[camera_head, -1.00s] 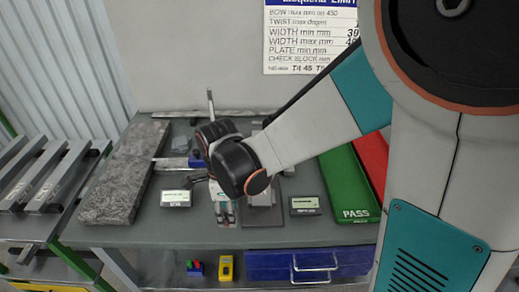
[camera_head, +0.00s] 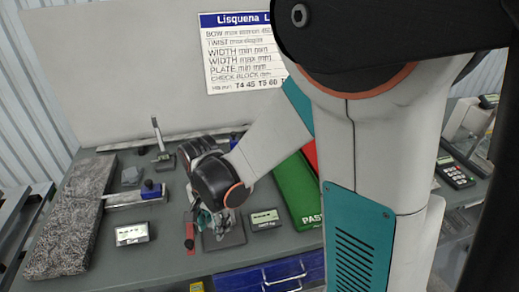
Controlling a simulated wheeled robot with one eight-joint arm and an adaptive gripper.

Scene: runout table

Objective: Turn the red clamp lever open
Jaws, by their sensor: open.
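The red clamp lever (camera_head: 189,236) shows as a small narrow red piece near the front of the grey-green table, left of centre. It points roughly toward the front edge. My gripper (camera_head: 205,218) is just right of the lever, low over the table by a dark grey plate (camera_head: 228,238). Its fingers are small here and partly hidden by my wrist; they look open. I cannot tell whether a finger touches the lever. The clamp body under the lever is mostly hidden.
A speckled stone slab (camera_head: 72,222) lies at the left. Labelled boxes stand left (camera_head: 132,234) and right (camera_head: 265,219) of my gripper. A blue-knobbed bar (camera_head: 150,190) and an upright post (camera_head: 157,135) stand behind. A green PASS tray (camera_head: 297,192) is at the right.

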